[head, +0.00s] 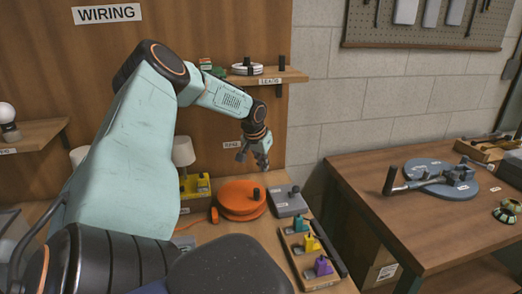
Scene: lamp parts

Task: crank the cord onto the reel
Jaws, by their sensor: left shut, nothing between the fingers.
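The orange reel (236,201) lies flat on the bench below the wiring board, with a dark upright crank knob (256,194) on its right side. A small orange piece (214,215), perhaps the cord's end, shows at the reel's left. How much cord is on the reel is too small to tell. My left gripper (254,163) is shut and empty, in the air above and behind the reel, apart from the knob. My left arm hides much of the bench to the left. My right gripper is not in view.
A grey box (287,201) with a dark knob stands right of the reel. In front is a tray (318,284) of coloured pieces. A yellow box (195,187) stands left, a shelf (283,76) above. Another table (425,215) is at right.

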